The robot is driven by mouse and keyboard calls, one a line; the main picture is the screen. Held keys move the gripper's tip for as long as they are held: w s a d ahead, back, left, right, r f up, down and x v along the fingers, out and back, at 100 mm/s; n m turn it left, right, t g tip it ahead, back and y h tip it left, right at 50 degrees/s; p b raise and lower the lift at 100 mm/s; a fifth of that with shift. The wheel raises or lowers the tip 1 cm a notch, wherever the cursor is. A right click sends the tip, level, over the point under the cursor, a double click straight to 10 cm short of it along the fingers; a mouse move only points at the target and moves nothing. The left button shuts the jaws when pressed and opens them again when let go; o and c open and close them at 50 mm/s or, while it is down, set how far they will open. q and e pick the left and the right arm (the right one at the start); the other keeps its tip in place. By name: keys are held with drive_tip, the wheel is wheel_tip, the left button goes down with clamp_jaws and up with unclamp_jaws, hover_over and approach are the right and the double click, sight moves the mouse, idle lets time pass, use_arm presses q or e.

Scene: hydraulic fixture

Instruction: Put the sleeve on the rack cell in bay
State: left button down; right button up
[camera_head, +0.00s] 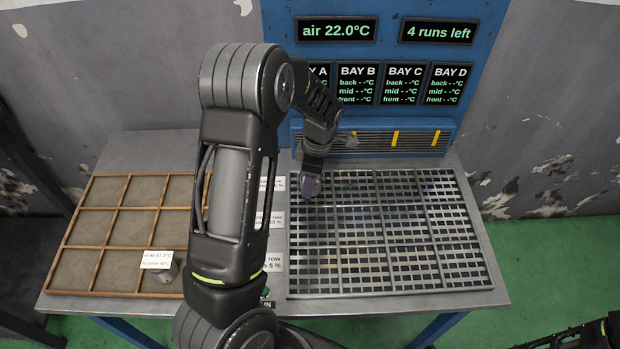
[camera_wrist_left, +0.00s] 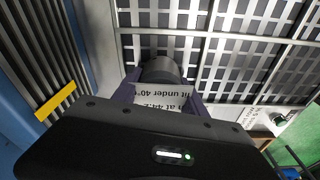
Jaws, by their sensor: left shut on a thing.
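The rack (camera_head: 400,235) is a silver slatted grid divided into cells, on the right of the table. My left gripper (camera_head: 311,188) is over its back-left cell, below the bay A end of the panel. In the left wrist view my left gripper (camera_wrist_left: 160,88) is shut on a dark grey cylindrical sleeve (camera_wrist_left: 162,68). A white label in front of it partly reads "fit under 40°". The sleeve is close over the slats; whether it touches them I cannot tell. In the head view the gripper hides it. My right gripper (camera_head: 572,338) is partly in view at the bottom right edge.
A wooden-framed tray (camera_head: 118,207) with several cells is on the left. A grey cylinder (camera_head: 168,273) with a white label (camera_head: 157,259) stands in its front right. A blue panel (camera_head: 390,55) with bay displays and a vent rises behind the rack. My left arm hides the table's middle.

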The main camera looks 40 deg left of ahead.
use_arm(q)
drive_tip(key=shift+f, duration=0.15)
drive_tip(key=c, duration=0.6)
unclamp_jaws()
drive_tip(key=r, duration=0.4)
drive_tip(key=d+r, duration=0.1)
drive_tip(key=r, duration=0.3)
drive_tip(key=r+b, duration=0.1)
drive_tip(key=r, duration=0.3)
drive_tip(key=shift+w+d+r, duration=0.1)
drive_tip(key=shift+w+d, duration=0.1)
drive_tip(key=shift+w, duration=0.1)
